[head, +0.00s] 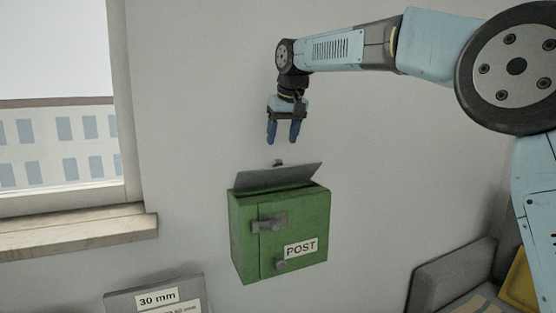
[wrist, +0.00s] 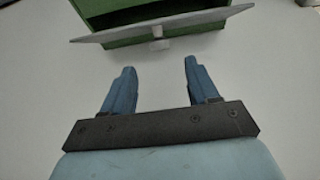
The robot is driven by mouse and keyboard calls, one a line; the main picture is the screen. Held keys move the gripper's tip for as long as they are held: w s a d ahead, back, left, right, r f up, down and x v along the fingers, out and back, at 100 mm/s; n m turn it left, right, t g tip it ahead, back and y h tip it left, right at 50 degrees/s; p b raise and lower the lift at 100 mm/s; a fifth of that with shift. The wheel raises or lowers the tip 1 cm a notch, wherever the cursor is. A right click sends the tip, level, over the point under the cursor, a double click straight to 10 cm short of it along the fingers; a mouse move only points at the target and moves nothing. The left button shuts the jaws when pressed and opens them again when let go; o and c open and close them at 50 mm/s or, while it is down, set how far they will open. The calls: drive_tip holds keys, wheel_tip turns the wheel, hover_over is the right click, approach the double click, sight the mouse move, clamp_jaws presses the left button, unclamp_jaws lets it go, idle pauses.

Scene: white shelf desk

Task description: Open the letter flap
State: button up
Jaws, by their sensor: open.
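A green post box (head: 285,230) hangs on the wall, with a white label reading POST on its front. Its grey letter flap (head: 278,178) is tilted up at the top, with a gap between it and the box. A small grey knob (head: 278,162) sticks up behind the flap's upper edge. In the wrist view the flap (wrist: 200,22) shows nearly edge-on, with its knob (wrist: 158,44) towards my fingers. My gripper (head: 283,141) is above the flap, pointing down, open and empty. In the wrist view its fingers (wrist: 159,66) are apart and clear of the knob.
A window with a wooden sill (head: 80,235) is at the left. A grey panel labelled 30 mm (head: 157,296) stands below the box. A grey bin-like container (head: 450,275) and a yellow object (head: 519,280) are at lower right. The wall around the box is bare.

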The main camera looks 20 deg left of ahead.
sight(276, 171)
drive_tip(key=x, duration=0.8)
clamp_jaws()
idle(0.5)
